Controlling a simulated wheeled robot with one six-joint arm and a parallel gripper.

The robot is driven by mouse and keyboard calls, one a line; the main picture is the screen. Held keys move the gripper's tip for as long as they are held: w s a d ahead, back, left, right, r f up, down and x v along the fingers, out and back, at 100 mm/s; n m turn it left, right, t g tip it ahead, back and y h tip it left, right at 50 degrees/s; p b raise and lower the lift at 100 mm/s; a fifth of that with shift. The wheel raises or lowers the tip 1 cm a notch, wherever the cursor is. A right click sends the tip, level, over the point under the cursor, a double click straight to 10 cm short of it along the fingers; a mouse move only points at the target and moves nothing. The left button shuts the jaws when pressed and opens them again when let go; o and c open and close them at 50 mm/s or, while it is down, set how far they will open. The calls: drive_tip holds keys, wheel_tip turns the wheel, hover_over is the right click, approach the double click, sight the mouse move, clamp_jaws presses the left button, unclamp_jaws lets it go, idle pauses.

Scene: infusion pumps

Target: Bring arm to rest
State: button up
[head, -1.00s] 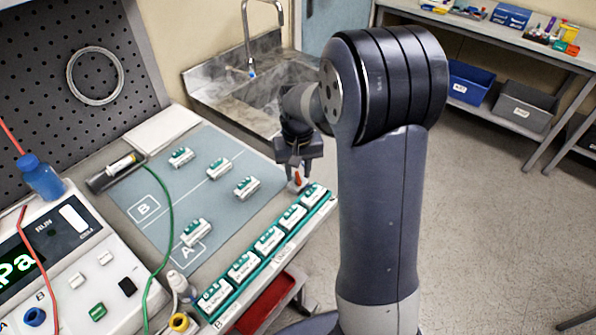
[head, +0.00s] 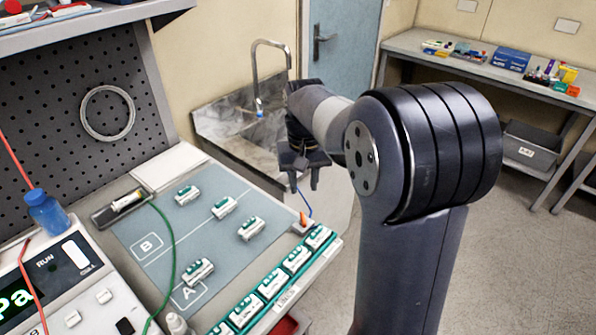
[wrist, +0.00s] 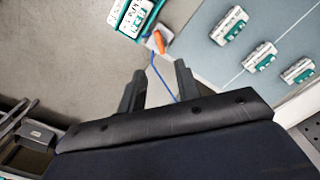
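My gripper (head: 304,182) hangs with its fingers pointing down, beyond the far right corner of the bench, in front of the sink. My arm (head: 405,200) stands upright at the right of the head view, bent over at the elbow.
A grey-blue mat (head: 160,245) holds several green-and-white modules (head: 250,228). A row of similar modules (head: 273,284) lines the bench's right edge, with an orange-tipped item (head: 303,220) at its end. A sink (head: 240,120) stands behind. Floor at right is clear.

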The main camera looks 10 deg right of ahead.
sight(303, 218)
wheel_tip(303, 218, down, 11)
drive_tip(key=shift+r, duration=0.1)
idle(0.3)
idle(0.5)
